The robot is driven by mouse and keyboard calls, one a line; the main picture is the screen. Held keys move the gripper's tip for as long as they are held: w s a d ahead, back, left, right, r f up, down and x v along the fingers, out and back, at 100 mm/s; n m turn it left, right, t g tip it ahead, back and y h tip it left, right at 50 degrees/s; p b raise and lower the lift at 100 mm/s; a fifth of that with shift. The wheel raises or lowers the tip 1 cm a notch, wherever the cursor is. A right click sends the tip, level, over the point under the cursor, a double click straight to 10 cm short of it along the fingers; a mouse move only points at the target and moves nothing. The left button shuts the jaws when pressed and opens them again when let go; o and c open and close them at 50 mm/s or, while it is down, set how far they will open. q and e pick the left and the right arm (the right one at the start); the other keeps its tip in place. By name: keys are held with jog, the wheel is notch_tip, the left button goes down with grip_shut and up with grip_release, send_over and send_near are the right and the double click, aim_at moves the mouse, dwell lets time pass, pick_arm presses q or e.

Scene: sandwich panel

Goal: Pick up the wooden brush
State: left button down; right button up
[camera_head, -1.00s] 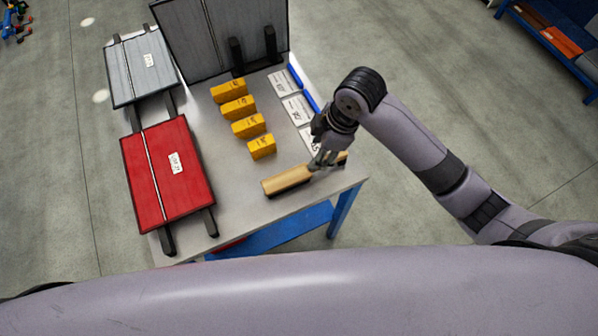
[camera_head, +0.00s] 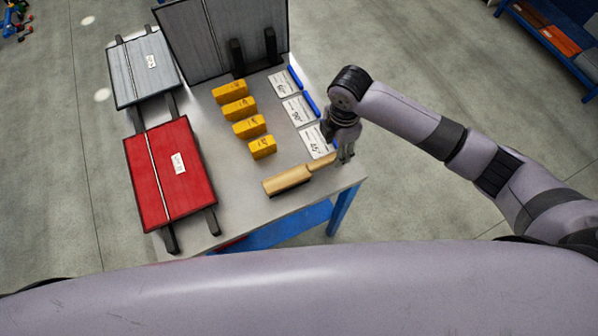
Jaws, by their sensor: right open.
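The wooden brush (camera_head: 288,180) lies on the table near its front edge, with its wide bristled end to the left and its narrow handle pointing right and slightly back. My right gripper (camera_head: 345,157) is open at the far right end of the handle, by the table's right edge. Whether the fingers touch the handle tip or straddle it I cannot tell. My left gripper is out of view.
The table (camera_head: 215,135) holds a red panel (camera_head: 180,195), a grey panel (camera_head: 142,85) and a tall upright panel (camera_head: 195,40) on black supports. Bare tabletop lies left of the brush.

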aim_at(334, 156)
jog(key=shift+w+f+p, duration=0.15)
jog(key=shift+f+p, duration=0.2)
jog(key=shift+f, duration=1.35)
jog(key=shift+w+f+p, duration=0.15)
jog(key=shift+f+p, duration=0.15)
jog(key=shift+f, duration=1.35)
jog(key=shift+c, duration=0.2)
grip_shut()
